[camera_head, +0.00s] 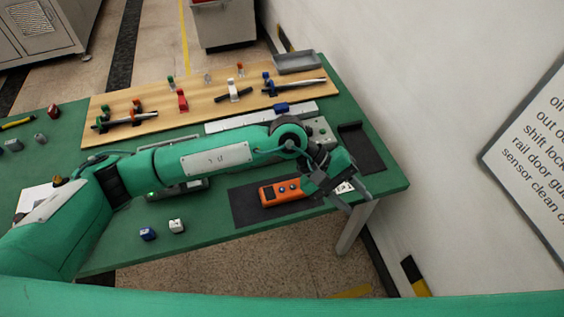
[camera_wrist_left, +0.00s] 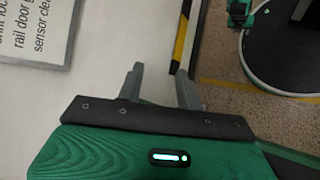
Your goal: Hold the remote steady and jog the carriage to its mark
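The orange remote (camera_head: 283,191) with dark buttons lies on a dark mat (camera_head: 243,210) near the table's front edge. A pale rail (camera_head: 225,125) lies behind my left arm, with a small blue block (camera_head: 281,107) on it that looks like the carriage. I cannot make out its mark. My left gripper (camera_head: 356,199) is just right of the remote, near the table's front edge, and does not hold it. In the left wrist view its fingers (camera_wrist_left: 160,72) are apart with nothing between them. My right gripper is not in view.
A wooden board (camera_head: 165,100) with clamps and small coloured parts lies at the back of the green table (camera_head: 225,228). A grey tray (camera_head: 296,62) is at the back right. Two small cubes, blue (camera_head: 147,234) and white (camera_head: 177,226), stand at the front. A wall (camera_head: 400,90) rises on the right.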

